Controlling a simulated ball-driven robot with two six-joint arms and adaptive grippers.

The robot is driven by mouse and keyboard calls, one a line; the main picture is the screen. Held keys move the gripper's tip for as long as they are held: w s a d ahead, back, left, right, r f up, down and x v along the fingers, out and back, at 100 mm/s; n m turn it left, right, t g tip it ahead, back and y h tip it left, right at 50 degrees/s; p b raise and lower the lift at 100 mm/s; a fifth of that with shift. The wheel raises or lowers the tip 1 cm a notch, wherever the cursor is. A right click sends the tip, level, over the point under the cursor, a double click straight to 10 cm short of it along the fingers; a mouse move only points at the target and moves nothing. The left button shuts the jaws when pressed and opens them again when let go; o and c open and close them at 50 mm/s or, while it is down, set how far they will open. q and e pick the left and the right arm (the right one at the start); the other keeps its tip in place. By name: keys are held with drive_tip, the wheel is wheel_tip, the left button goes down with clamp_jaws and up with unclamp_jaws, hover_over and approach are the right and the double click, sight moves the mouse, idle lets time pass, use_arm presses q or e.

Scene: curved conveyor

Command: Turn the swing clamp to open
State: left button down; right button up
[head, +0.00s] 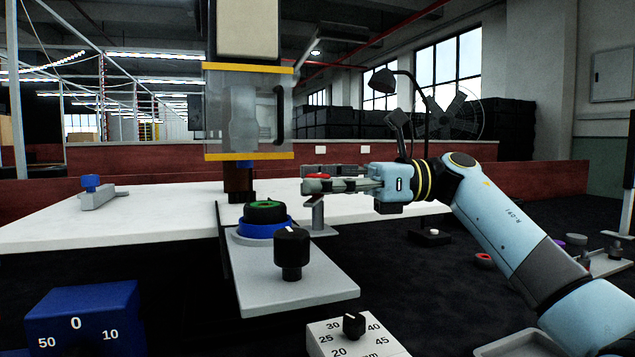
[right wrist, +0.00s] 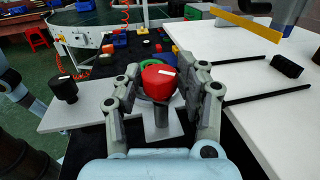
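The swing clamp appears to be the grey post (head: 318,213) with a red cap (head: 318,175), standing at the back right of a grey base plate (head: 300,290). In the right wrist view the red cap (right wrist: 158,80) has a white mark on top. My right gripper (head: 325,186) is level with the cap, pointing left. In the wrist view its two fingers (right wrist: 160,92) stand either side of the cap, with a narrow gap visible; they look open around it. The fingers partly hide the clamp's upper part in the head view. My left gripper is not in view.
A black knob (head: 291,250) and a blue ring (head: 262,228) with a green-black part (head: 264,211) sit on the plate. A clear guard (head: 235,110) hangs above. A white table (head: 150,220) lies behind. A blue dial box (head: 85,315) and white dial box (head: 355,338) stand in front.

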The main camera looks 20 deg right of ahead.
drive_tip(key=shift+o, duration=1)
drive_tip(key=shift+a, duration=0.1)
drive_tip(key=s+d, duration=0.2)
drive_tip(key=d, duration=1)
